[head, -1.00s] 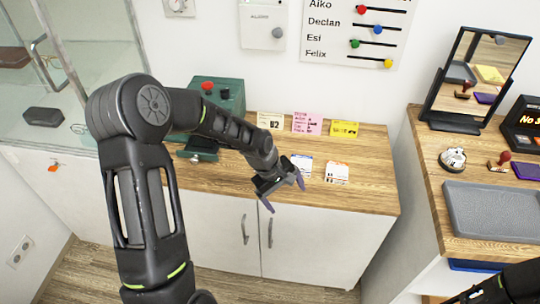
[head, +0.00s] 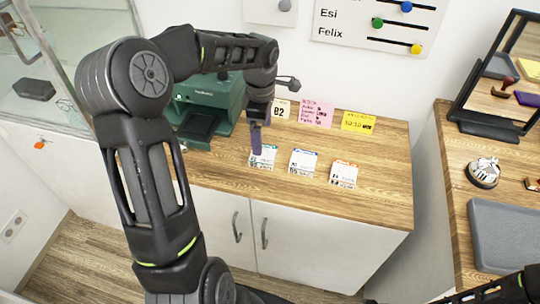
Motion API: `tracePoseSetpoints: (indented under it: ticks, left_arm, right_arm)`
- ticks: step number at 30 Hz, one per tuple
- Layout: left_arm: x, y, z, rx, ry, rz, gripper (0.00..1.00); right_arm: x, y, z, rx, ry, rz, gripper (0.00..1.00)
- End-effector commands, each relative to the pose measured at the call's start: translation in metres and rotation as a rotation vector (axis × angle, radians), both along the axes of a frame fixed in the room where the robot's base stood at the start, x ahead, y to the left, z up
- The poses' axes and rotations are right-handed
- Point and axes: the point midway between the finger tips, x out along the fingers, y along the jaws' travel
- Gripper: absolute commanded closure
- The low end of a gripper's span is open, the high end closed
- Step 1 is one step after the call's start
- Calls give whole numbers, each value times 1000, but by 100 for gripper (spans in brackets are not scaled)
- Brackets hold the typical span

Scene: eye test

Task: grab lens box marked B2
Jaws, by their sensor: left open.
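Three small white lens boxes stand in a row on the wooden cabinet top: a left one with a green-edged top (head: 265,159), a middle one with a blue edge (head: 303,163) and a right one with an orange edge (head: 343,174). Their small print is too fine to read. A cream card marked B2 (head: 281,108) stands behind them. My left gripper (head: 257,150) points down at the left box, its purple fingers overlapping that box's left part in the picture. It is open; whether it touches the box I cannot tell.
A green machine (head: 222,97) stands left of the boxes. A pink note (head: 316,114) and a yellow note (head: 358,122) stand behind them. The cabinet top is bare to the right. A second counter holds a grey tray (head: 507,232) and a mirror.

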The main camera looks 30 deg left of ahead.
Motion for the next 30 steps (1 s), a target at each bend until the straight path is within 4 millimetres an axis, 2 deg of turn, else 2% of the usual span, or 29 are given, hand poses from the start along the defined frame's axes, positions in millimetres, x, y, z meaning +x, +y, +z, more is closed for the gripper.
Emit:
tracePoseSetpoints:
  ticks: [11, 19, 30]
  left_arm:
    - [0, 0, -4, 0, 1, -1, 9]
    - [0, -1, -27, -2, 1, -2, 9]
    - [0, 0, -32, 0, 1, -2, 9]
  right_arm:
    - [1, 0, -1, 1, -1, 1, 64]
    - [1, 0, 2, 1, -2, 0, 64]
    - [1, 0, 4, 0, -1, 1, 64]
